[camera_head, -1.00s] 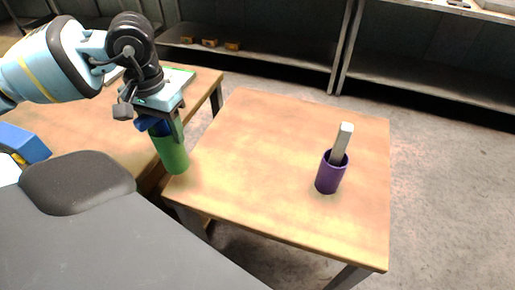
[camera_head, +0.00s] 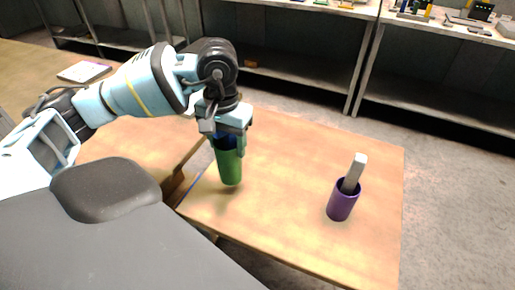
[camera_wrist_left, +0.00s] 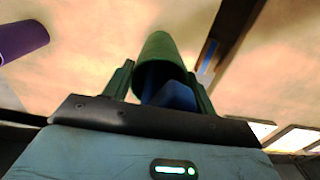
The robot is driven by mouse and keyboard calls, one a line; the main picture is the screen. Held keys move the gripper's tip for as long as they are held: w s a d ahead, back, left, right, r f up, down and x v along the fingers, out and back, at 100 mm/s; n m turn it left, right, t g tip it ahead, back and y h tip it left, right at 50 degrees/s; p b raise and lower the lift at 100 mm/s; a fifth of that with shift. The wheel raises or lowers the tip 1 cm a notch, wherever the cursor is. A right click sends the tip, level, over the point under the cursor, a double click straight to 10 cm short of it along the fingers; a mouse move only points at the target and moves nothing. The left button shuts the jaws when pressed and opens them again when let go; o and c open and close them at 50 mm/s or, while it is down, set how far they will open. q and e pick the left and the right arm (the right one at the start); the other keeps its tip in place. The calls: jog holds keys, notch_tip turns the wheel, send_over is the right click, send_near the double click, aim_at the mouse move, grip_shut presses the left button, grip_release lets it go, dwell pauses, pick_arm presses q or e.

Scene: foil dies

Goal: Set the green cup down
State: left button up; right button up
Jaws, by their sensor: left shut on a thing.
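The green cup (camera_head: 229,166) is upright in the head view, over the left part of the near wooden table (camera_head: 290,215). A dark blue thing shows inside its mouth. My left gripper (camera_head: 228,143) is shut on the cup near its rim, from above. In the left wrist view the cup (camera_wrist_left: 158,50) lies between the two fingers (camera_wrist_left: 160,85), and the blue thing (camera_wrist_left: 172,95) fills part of its opening. Whether the cup's base touches the table is hard to tell; a shadow lies close under it. My right gripper is not in view.
A purple cup (camera_head: 342,203) holding a grey block (camera_head: 354,172) stands at the table's right. The table between the cups is clear. Another wooden table (camera_head: 120,140) adjoins at left across a gap. Metal shelves (camera_head: 300,65) stand behind.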

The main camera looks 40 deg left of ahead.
pick_arm(q)
jog(key=w+d, duration=0.4)
jog(key=w, duration=0.1)
jog(key=shift+d+f+p, duration=0.25)
jog(key=shift+p, duration=0.15)
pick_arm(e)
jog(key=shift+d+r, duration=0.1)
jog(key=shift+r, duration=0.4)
pick_arm(q)
jog(key=f, duration=0.3)
jog(key=shift+w+d+f+p, duration=0.25)
jog(key=shift+d+f+p, duration=0.05)
jog(key=shift+p, duration=0.05)
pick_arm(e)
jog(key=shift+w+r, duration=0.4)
pick_arm(q)
jog(key=shift+f, duration=0.1)
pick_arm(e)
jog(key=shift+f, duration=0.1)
pick_arm(q)
jog(key=o, duration=1.3)
jog(key=shift+f, duration=0.1)
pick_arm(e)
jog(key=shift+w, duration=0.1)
